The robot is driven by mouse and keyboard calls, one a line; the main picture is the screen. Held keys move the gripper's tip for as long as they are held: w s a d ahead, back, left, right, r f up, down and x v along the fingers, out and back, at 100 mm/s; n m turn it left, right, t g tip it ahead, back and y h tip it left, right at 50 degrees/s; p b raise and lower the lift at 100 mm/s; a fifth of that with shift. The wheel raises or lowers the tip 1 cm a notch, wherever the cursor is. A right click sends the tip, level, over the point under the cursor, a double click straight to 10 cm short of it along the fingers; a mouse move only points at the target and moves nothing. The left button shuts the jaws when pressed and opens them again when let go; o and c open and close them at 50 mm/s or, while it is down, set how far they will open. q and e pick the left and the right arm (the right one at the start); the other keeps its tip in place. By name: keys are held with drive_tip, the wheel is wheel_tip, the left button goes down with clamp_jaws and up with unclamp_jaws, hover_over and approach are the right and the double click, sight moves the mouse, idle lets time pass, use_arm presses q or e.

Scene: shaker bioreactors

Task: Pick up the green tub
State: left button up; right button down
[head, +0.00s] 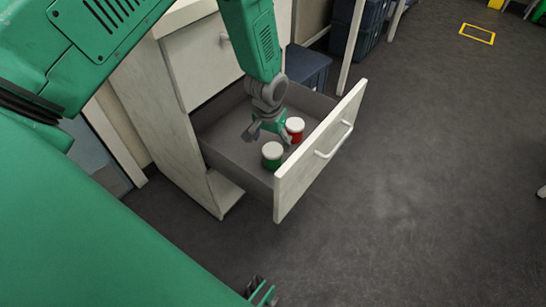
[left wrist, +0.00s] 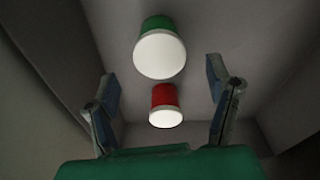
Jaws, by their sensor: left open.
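The green tub (head: 272,157) with a white lid stands upright in the open drawer, near its front panel. It also shows in the left wrist view (left wrist: 157,24), at the top centre, beyond the line between the fingertips. A red tub (head: 297,136) with a white lid stands beside it; in the left wrist view the red tub (left wrist: 164,96) is between the fingers, lower in the picture. My left gripper (head: 268,131) is inside the drawer space above the tubs, open and empty. My right gripper (head: 262,293) shows only in part at the bottom edge of the head view.
The drawer (head: 222,134) is pulled out of a pale cabinet (head: 160,104); its front panel (head: 318,155) with a handle and its side walls surround the tubs. Dark blue bins (head: 306,66) stand behind. The grey floor (head: 420,170) to the right is clear.

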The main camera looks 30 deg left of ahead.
sight(275, 150)
use_arm(q)
drive_tip(key=f, duration=0.3)
drive_tip(key=shift+w+d+b, duration=0.25)
drive_tip(key=shift+b, duration=0.15)
drive_tip(key=shift+d+f, duration=0.15)
drive_tip(key=shift+f, duration=0.2)
drive_tip(key=f+b, duration=0.2)
drive_tip(key=f, duration=0.1)
drive_tip(key=a+f+b, duration=0.1)
drive_tip(key=f, duration=0.1)
drive_tip(key=shift+w+f, duration=0.15)
drive_tip(key=shift+f, duration=0.05)
drive_tip(key=shift+d+r, duration=0.1)
drive_tip(key=shift+r, duration=0.05)
drive_tip(key=shift+c, duration=0.8)
drive_tip(key=c, duration=1.2)
use_arm(e)
drive_tip(key=f, duration=0.4)
drive_tip(key=shift+d+f, duration=0.2)
drive_tip(key=shift+f, duration=0.05)
